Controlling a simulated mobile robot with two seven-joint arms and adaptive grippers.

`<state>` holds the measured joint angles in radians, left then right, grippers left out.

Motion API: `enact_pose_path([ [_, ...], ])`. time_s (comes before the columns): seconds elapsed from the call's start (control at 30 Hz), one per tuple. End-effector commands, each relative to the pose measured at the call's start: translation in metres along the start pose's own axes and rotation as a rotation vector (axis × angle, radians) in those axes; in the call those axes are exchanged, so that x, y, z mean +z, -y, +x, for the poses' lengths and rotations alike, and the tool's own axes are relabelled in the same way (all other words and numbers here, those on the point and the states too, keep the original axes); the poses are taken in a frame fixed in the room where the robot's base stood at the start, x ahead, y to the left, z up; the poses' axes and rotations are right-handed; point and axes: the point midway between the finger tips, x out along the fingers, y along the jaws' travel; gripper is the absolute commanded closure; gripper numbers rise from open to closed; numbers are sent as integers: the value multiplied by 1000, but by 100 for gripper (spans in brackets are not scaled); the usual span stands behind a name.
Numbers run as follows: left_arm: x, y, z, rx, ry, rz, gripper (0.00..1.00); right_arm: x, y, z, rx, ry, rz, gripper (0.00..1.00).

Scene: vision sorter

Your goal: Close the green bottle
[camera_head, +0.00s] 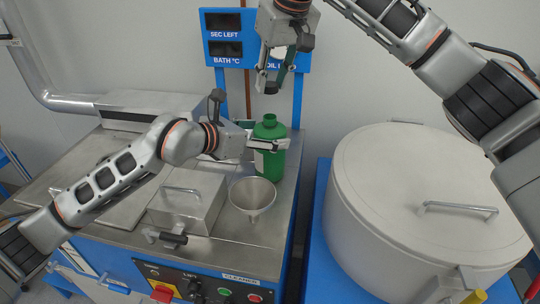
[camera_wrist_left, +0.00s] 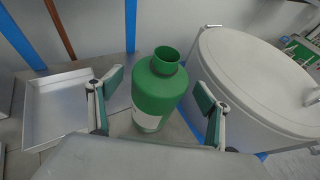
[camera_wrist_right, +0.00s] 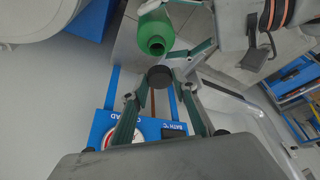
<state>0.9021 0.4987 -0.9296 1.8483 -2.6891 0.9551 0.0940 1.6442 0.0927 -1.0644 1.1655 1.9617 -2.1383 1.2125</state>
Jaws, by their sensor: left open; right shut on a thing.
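The green bottle (camera_head: 268,163) stands upright on the metal worktop, its mouth open. It also shows in the left wrist view (camera_wrist_left: 158,88) with a white label, and in the right wrist view (camera_wrist_right: 154,36). My left gripper (camera_head: 266,137) is open, with its fingers on either side of the bottle; gaps show between fingers and bottle in the left wrist view. My right gripper (camera_head: 271,81) points down above the bottle and is shut on a black cap (camera_wrist_right: 160,76). The cap (camera_head: 271,88) is held above the mouth, apart from it.
A metal funnel (camera_head: 252,196) stands in front of the bottle. A lidded metal box (camera_head: 187,200) is to the left. A blue display panel (camera_head: 225,36) stands behind. A large white round vessel (camera_head: 420,195) fills the right. A shallow metal tray (camera_wrist_left: 62,98) lies left of the bottle.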

Motion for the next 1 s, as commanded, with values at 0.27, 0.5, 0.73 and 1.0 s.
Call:
enact_pose_path([
  [0.27,1,0,27,0,2,1,22,0,0,0,0,0,0,81],
  [0.5,1,0,30,0,2,1,22,0,0,0,0,0,0,81],
  [0.73,1,0,29,0,2,1,48,0,0,0,0,0,0,81],
  [1.0,1,0,29,0,2,1,82,1,0,3,0,0,0,81],
])
